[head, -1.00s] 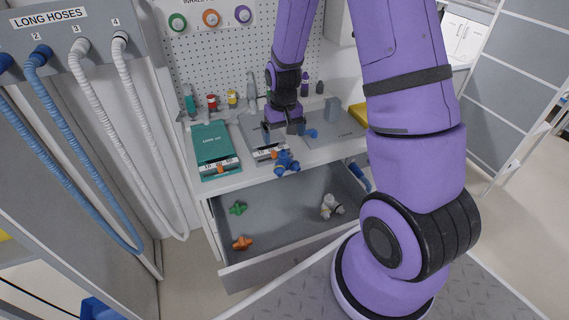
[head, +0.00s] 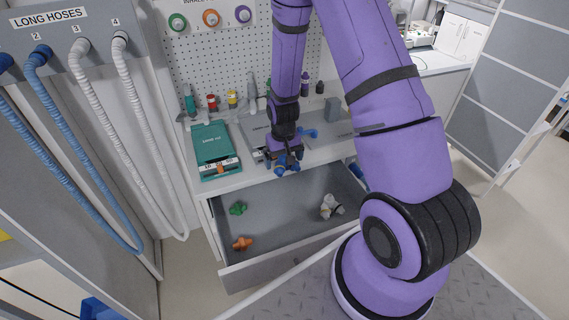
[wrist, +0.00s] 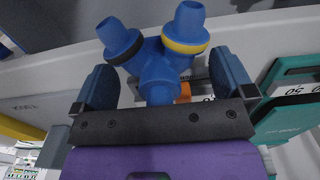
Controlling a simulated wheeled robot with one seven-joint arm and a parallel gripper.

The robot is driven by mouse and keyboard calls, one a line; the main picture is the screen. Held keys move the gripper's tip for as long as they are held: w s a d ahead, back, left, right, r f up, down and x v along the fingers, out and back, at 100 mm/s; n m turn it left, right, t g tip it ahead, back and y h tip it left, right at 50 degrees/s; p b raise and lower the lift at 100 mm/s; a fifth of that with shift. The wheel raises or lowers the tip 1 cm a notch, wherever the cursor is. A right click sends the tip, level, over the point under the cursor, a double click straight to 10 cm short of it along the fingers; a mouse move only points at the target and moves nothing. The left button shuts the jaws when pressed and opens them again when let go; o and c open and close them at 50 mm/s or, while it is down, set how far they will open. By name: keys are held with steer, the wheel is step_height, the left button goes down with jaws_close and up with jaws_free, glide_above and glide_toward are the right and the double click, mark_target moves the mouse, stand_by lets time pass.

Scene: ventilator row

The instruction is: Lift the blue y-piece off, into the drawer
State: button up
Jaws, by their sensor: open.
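The blue y-piece (head: 288,167) sits at the counter's front edge above the drawer, partly hidden by my gripper (head: 286,157) in the head view. In the wrist view the blue y-piece (wrist: 158,68) has two upper branches, one with a yellow band and one with a black band. My gripper (wrist: 164,82) is open, with one blue-grey finger on each side of the y-piece's lower stem and visible gaps between. The grey drawer (head: 290,262) below is pulled open. In it lie a green piece (head: 238,208), an orange piece (head: 242,243) and a whitish piece (head: 331,206).
A teal device (head: 213,145) stands left of my gripper on the counter, and another blue piece (head: 308,133) lies behind it. Bottles and tools line the pegboard (head: 235,60). Blue and white hoses (head: 150,140) hang at left. The drawer's middle is clear.

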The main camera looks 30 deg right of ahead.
steer(key=shift+f, duration=0.1)
steer(key=c, duration=1)
steer(key=shift+c, duration=0.2)
